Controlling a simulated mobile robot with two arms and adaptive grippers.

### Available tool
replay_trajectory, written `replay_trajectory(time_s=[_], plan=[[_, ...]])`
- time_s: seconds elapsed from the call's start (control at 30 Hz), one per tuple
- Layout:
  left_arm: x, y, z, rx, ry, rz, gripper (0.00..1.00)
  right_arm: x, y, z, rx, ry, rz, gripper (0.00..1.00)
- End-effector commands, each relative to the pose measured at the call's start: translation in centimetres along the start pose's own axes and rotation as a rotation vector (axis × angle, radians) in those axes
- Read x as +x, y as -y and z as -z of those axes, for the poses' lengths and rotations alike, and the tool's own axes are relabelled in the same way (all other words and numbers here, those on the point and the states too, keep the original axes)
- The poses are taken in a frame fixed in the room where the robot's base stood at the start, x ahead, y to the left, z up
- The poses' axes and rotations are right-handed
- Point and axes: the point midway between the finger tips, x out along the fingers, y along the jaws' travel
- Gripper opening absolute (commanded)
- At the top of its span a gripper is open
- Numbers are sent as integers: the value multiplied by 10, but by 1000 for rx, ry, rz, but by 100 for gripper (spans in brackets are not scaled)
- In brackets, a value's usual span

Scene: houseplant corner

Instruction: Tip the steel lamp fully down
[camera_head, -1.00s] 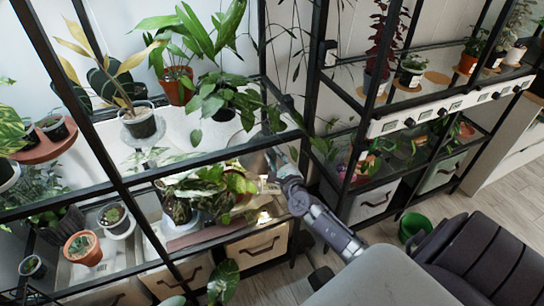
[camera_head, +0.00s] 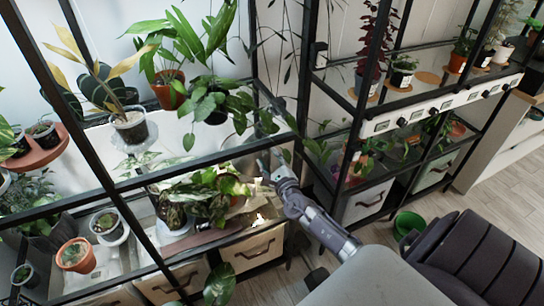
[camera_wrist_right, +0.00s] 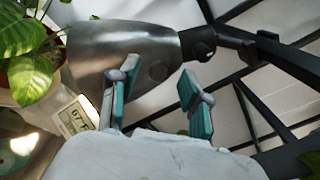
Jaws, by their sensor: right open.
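The steel lamp (camera_wrist_right: 125,55) has a brushed, cone-shaped shade lying across the upper left of the right wrist view. A dark joint (camera_wrist_right: 198,43) connects it to a black arm at its right. My right gripper (camera_wrist_right: 158,77) is open, with its teal-padded fingers apart at the shade's lower side; contact cannot be told. In the head view my right gripper (camera_head: 272,162) is at the shelf rack's right end, above the lower plants. The lamp is hard to make out there. My left gripper is out of view.
Leafy plants (camera_head: 205,195) stand close left of the gripper. A small display (camera_wrist_right: 76,116) sits below the shade in the wrist view. Black rack bars surround the arm. A drawer (camera_head: 252,250) lies below, and a green pot (camera_head: 408,222) stands on the floor at right.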

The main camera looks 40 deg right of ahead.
Motion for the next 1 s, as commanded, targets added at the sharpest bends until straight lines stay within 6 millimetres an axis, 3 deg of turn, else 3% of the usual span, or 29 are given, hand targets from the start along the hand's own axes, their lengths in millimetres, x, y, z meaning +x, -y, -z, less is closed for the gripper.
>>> replay_trajectory(time_s=[0.17,0.4,0.6,1.0], plan=[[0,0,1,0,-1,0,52,-23,-2,1,3,-3,-3,48],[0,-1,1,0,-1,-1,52,-75,-1,2,0,-3,-3,48],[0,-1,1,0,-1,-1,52,-107,0,1,-1,-2,-2,48],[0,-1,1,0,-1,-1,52,-119,0,1,0,-2,0,48]])
